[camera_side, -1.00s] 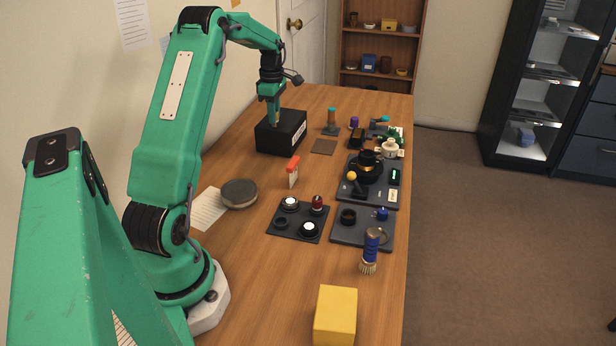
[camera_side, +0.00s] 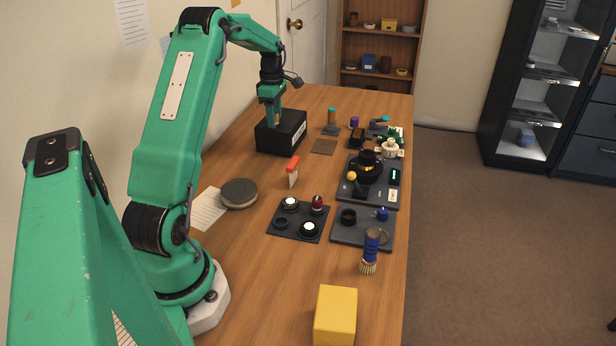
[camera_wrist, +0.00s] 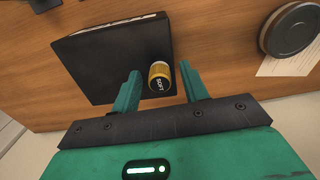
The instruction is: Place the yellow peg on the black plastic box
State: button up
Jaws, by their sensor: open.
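The black plastic box (camera_side: 281,137) stands on the far left part of the table, a white label on its side; its dark top (camera_wrist: 100,60) fills the upper left of the wrist view. The yellow peg (camera_wrist: 160,77), with a dark end marked with white letters, is on the box top near its edge. Its foot is hard to see. My gripper (camera_wrist: 160,83) is open around the peg, one finger on each side. In the side view my gripper (camera_side: 272,118) is low over the box.
A round dark grey puck (camera_side: 239,193) lies on paper nearer my base. Black trays (camera_side: 298,221) with lens parts sit mid-table. A brown square mat (camera_side: 324,146) lies right of the box.

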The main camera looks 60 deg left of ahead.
aim_at(276, 114)
notch_tip(276, 114, up, 12)
jog(key=shift+r, duration=0.15)
dwell(0.6)
dwell(0.4)
jog(key=s+d+r+m+t, duration=0.1)
jog(key=d+r+m, duration=0.25)
jog(key=d, duration=0.45)
jog(key=d+r+m+t+y, duration=0.1)
jog(key=d+r+m, duration=0.1)
jog(key=d+m, duration=0.4)
jog(key=s+d+r+m, duration=0.1)
jog(key=d+r+m, duration=0.15)
jog(key=d, duration=0.65)
jog(key=s+d+f+m+t, duration=0.1)
jog(key=s+d+f+m, duration=0.2)
jog(key=s+d+m, duration=0.4)
jog(key=s+d+f+m+t+h, duration=0.1)
jog(key=s+d+f+m+t, duration=0.1)
jog(key=s+d+m, duration=0.5)
jog(key=d+f+m, duration=0.1)
jog(key=d, duration=0.2)
jog(key=shift+s+t, duration=0.3)
jog(key=shift+s, duration=0.1)
